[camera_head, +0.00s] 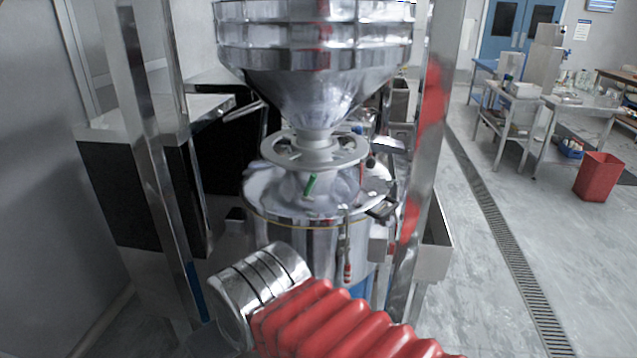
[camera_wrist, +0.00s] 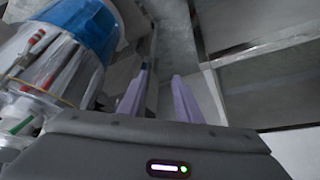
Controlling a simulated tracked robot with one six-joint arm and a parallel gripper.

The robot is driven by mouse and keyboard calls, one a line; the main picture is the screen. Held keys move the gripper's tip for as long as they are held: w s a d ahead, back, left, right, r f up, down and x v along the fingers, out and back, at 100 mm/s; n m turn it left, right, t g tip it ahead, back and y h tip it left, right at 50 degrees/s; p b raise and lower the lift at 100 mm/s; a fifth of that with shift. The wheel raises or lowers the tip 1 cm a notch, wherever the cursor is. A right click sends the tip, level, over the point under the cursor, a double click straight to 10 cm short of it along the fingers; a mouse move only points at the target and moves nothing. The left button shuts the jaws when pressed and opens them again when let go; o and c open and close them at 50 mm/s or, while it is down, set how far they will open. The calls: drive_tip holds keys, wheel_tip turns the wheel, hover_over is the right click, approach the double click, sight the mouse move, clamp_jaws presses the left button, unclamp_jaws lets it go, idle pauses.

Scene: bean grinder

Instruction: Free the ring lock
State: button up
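The steel grinder drum (camera_head: 300,240) stands under a large funnel hopper (camera_head: 315,60). A pale ring-shaped flange (camera_head: 345,152) sits at the funnel's neck, with a green handle (camera_head: 310,185) below it. A latch with a red tip (camera_head: 347,268) hangs on the drum's front, below the lid rim. Which part is the ring lock is not clear. In the wrist view, the latch's red tip (camera_wrist: 36,37) and green handle (camera_wrist: 24,124) show at the left. My gripper (camera_wrist: 160,75) has two purple fingers apart with nothing between them, beside the drum. It is not visible in the head view.
Steel posts (camera_head: 420,150) frame the grinder on both sides. A steel bin (camera_head: 433,250) stands right of the drum, and a counter (camera_head: 160,115) is at left. A red bin (camera_head: 598,177) and tables are farther right. Open floor with a drain grate (camera_head: 500,240) lies between.

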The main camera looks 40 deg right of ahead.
idle(0.4)
wheel_tip(320, 180, up, 13)
drive_tip(key=m+h, duration=0.3)
drive_tip(key=m, duration=1.1)
hover_over(309, 186)
drive_tip(key=s, duration=0.5)
drive_tip(key=shift+w+a+r, duration=0.15)
drive_tip(key=shift+a, duration=0.15)
drive_tip(key=x, duration=1.3)
drive_tip(key=shift+w+a+f, duration=0.15)
drive_tip(key=shift+a+f, duration=0.05)
drive_tip(key=shift+f, duration=0.25)
